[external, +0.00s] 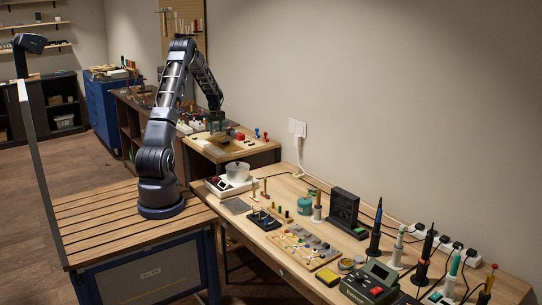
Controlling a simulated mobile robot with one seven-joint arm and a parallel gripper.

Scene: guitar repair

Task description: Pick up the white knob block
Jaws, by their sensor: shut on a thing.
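My gripper (217,129) points down over the wooden board-topped bench (208,147) in the middle distance, left of a small red block (239,137). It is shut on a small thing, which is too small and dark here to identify. Several small white pieces (186,128) show just left of the gripper, partly behind my arm. I cannot tell which of these, or the held piece, is the white knob block.
Blue and red knob-like pieces (260,135) stand at the bench's right back. A white device with a pot (237,173) stands on the nearer table (275,240), which is crowded with tools. A wall outlet (297,128) is at the right.

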